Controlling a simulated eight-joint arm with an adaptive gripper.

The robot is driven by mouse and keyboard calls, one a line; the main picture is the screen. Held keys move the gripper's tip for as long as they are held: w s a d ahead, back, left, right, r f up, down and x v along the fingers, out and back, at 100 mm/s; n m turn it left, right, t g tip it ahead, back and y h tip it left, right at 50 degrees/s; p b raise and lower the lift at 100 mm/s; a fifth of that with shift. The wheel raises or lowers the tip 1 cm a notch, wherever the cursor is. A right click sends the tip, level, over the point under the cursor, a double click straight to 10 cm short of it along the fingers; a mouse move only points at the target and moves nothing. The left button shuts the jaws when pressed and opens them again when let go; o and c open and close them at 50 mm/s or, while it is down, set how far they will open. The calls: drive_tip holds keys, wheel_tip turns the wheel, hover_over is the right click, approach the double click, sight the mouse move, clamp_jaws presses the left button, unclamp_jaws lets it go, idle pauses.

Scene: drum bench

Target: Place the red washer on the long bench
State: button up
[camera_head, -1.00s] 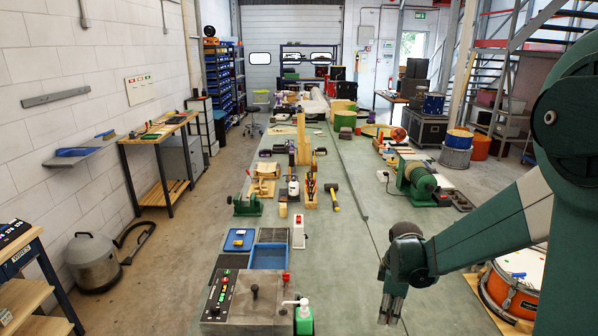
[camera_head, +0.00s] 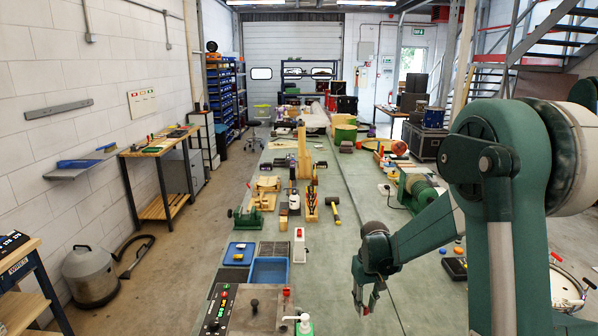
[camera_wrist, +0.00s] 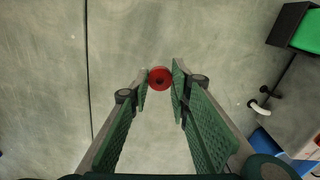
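The red washer (camera_wrist: 159,78) sits between the fingertips of my gripper (camera_wrist: 160,80) in the wrist view, with both fingers closed against its sides. In the head view, a bit of red shows at the tips of my gripper (camera_head: 365,305), at the lower middle. The long bench (camera_head: 336,243) is a grey-green surface running away from me through the middle of the head view. My gripper points down over its near part. The gap between the washer and the surface is hard to judge.
A mallet (camera_head: 333,208) and a green vise (camera_head: 246,218) are farther back. The surface around my gripper is mostly clear.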

drive_tip(key=shift+w+a+f+m, duration=0.25)
drive_tip(key=shift+w+a+m, duration=0.05)
drive_tip(key=shift+w+m, duration=0.25)
drive_tip(key=shift+w+a+f+m, duration=0.2)
drive_tip(key=shift+w+a+m, duration=0.05)
drive_tip(key=shift+w+m, duration=0.25)
drive_tip(key=shift+a, duration=0.15)
wheel_tip(320, 180, up, 6)
drive_tip(key=p, duration=0.2)
hover_over(315, 330)
drive_tip(key=shift+f, duration=0.15)
drive_tip(key=shift+f+b, duration=0.45)
drive_tip(key=shift+f, duration=2.7)
drive_tip(key=shift+f, duration=1.85)
drive_tip(key=shift+f+b, duration=0.15)
drive_tip(key=shift+b, duration=0.15)
